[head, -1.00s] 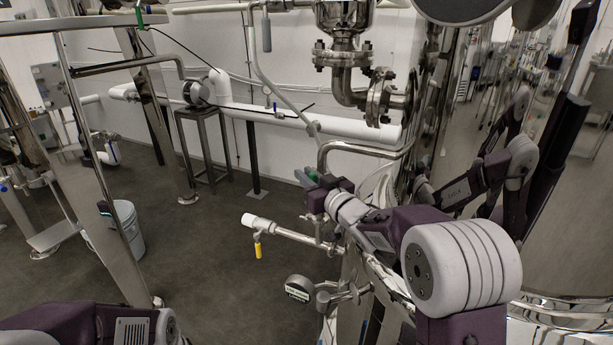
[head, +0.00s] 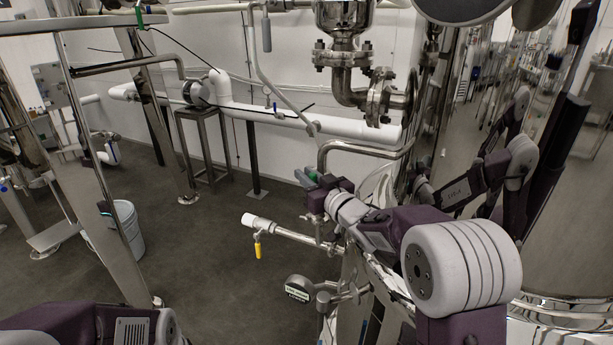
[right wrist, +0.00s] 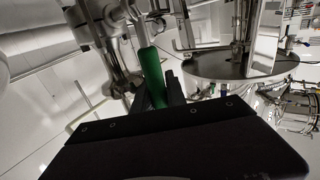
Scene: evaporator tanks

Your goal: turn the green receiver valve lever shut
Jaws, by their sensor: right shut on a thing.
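The green valve lever (right wrist: 152,77) stands nearly upright in the right wrist view, with its lower end between the dark fingers of my right gripper (right wrist: 158,100). That gripper is shut on it. The fingers and wrist hide most of the lever and the valve body there. My left arm shows only at the bottom left of the head view, and its gripper is out of the picture.
A pipe stub with a white end (head: 250,220) and a yellow-handled valve (head: 258,247) lie just below my right gripper. A round labelled disc (head: 299,289) is lower down. Polished tank walls (head: 570,230) stand close on the right. Open floor (head: 220,260) lies left.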

